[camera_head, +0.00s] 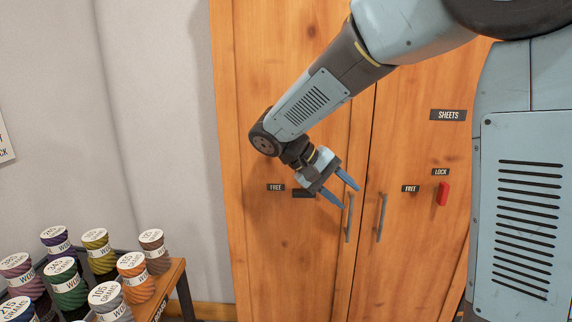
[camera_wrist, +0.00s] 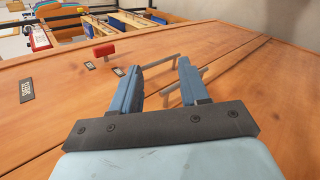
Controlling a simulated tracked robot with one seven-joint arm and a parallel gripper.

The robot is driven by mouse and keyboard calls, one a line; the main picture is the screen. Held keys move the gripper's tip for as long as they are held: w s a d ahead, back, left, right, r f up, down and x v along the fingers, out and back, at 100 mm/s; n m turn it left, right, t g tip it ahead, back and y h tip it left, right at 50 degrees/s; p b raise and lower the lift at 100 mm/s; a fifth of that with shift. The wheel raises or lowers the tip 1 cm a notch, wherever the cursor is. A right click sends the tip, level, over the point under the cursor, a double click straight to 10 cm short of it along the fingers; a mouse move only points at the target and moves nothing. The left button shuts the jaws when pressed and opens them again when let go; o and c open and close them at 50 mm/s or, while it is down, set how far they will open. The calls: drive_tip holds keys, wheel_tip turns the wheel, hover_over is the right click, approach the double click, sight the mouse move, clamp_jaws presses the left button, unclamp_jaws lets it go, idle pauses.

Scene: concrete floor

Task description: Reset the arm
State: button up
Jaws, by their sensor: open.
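My gripper (camera_head: 341,191) is at the end of my blue-grey arm, in front of a wooden cabinet (camera_head: 290,60). Its two blue fingers are apart with nothing between them. In the head view the fingertips lie just above and left of the left door handle (camera_head: 349,218). The right door handle (camera_head: 381,217) stands beside it. In the wrist view my gripper (camera_wrist: 162,75) points along the cabinet front (camera_wrist: 60,140), and the handles show around the fingertips. I cannot tell whether a finger touches a handle.
A red lock lever (camera_head: 443,194) is on the right door, below a "SHEETS" label (camera_head: 448,115). Several labelled thread spools (camera_head: 64,285) stand on a bench at lower left. A pale wall (camera_head: 165,130) with clear space lies left of the cabinet.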

drive_tip(key=s+d+r+m+t+y, duration=0.1)
drive_tip(key=s+d+y, duration=0.3)
drive_tip(key=s, duration=0.4)
drive_tip(key=s+d+r+m+t+y, duration=0.1)
drive_tip(key=s+d+r+t+y, duration=0.1)
drive_tip(key=s+d+t+y, duration=0.2)
drive_tip(key=shift+s+d+m+t+y, duration=0.35)
drive_tip(key=shift+s+d+y, duration=0.8)
drive_tip(key=shift+s, duration=1.55)
drive_tip(key=shift+d+h, duration=0.3)
drive_tip(key=shift+h, duration=0.05)
